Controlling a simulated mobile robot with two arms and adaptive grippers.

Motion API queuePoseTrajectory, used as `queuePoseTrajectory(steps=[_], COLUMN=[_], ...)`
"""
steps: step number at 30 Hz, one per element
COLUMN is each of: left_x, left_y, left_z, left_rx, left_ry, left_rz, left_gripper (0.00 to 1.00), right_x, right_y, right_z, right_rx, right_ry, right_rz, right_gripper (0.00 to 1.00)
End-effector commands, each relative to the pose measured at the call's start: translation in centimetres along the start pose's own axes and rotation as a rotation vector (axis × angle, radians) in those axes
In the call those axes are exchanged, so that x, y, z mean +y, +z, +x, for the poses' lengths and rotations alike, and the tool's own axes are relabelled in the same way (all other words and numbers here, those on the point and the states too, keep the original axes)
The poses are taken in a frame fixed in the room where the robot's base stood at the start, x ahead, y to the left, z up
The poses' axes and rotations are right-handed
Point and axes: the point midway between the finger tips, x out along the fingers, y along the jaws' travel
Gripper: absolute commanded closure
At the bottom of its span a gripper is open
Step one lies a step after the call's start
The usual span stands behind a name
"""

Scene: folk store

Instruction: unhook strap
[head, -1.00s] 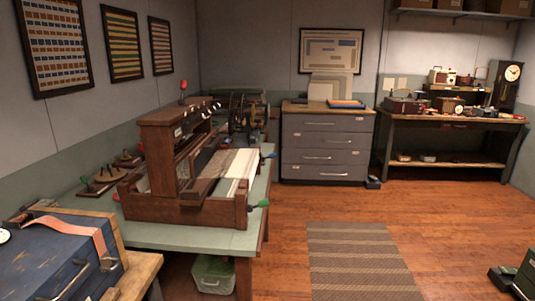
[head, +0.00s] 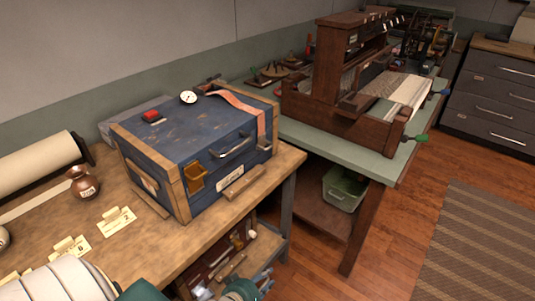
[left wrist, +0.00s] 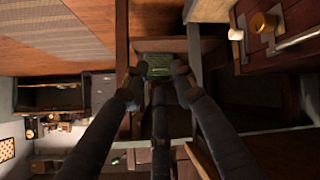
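A blue trunk (head: 190,145) with wooden edges stands on the wooden bench. An orange-pink strap (head: 240,103) lies over its top at the right end and hangs down the front. The strap's far end is by a small dark fitting (head: 210,86); I cannot tell how it is fastened. The trunk's front has a metal handle (head: 232,147) and a brass latch (head: 196,177). My left gripper (head: 262,281) is low in front of the bench, below and apart from the strap. In the left wrist view its fingers (left wrist: 157,72) are spread and empty. My right gripper is not in view.
A copper jug (head: 82,184), a white roll (head: 38,163) and paper tags (head: 116,221) are on the bench left of the trunk. A loom (head: 340,118) stands on the green table at right. A green bin (head: 344,188) sits below. Floor at right is open.

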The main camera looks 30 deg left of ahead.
Motion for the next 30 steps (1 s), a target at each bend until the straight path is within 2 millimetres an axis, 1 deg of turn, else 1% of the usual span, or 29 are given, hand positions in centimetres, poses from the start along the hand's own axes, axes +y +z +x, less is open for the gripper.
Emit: queuePoseTrajectory(steps=[1,2,3,5,6,8,9,12,15,16,18,20,23,30], left_x=[1.8,2.9,4.2,6.2,7.2,8.1,8.1,7.1,6.0,5.7,5.3,5.2,5.3,6.0], left_y=[-5.2,-8.0,-11.7,-16.5,-19.3,-23.0,-25.3,-29.9,-32.7,-33.3,-34.3,-34.8,-35.6,-38.9], left_z=[-0.1,-0.4,-1.0,-2.3,-3.2,-4.6,-5.3,-7.0,-8.3,-8.7,-9.1,-9.2,-8.6,-5.6], left_rx=[0.095,0.146,0.209,0.292,0.341,0.414,0.467,0.594,0.684,0.704,0.735,0.747,0.75,0.75], left_ry=[0.048,0.077,0.118,0.18,0.219,0.268,0.296,0.348,0.382,0.389,0.4,0.405,0.407,0.406], left_rz=[-0.062,-0.101,-0.15,-0.219,-0.258,-0.319,-0.364,-0.465,-0.535,-0.549,-0.571,-0.581,-0.582,-0.579], left_gripper=[0.74,0.74,0.74,0.74,0.74,0.74,0.74,0.74,0.74,0.74,0.74,0.74,0.74,0.74], right_x=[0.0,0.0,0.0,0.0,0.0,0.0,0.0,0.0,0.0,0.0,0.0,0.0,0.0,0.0], right_y=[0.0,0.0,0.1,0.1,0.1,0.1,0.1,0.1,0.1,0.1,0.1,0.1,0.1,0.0], right_z=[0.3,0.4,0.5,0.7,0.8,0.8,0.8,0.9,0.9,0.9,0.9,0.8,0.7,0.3], right_rx=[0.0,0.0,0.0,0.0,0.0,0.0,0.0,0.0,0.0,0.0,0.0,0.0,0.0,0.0], right_ry=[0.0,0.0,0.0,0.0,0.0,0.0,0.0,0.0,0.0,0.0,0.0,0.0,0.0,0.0], right_rz=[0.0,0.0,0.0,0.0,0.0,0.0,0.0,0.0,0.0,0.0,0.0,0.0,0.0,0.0], right_gripper=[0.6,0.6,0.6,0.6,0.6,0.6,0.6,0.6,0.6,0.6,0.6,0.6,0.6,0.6])
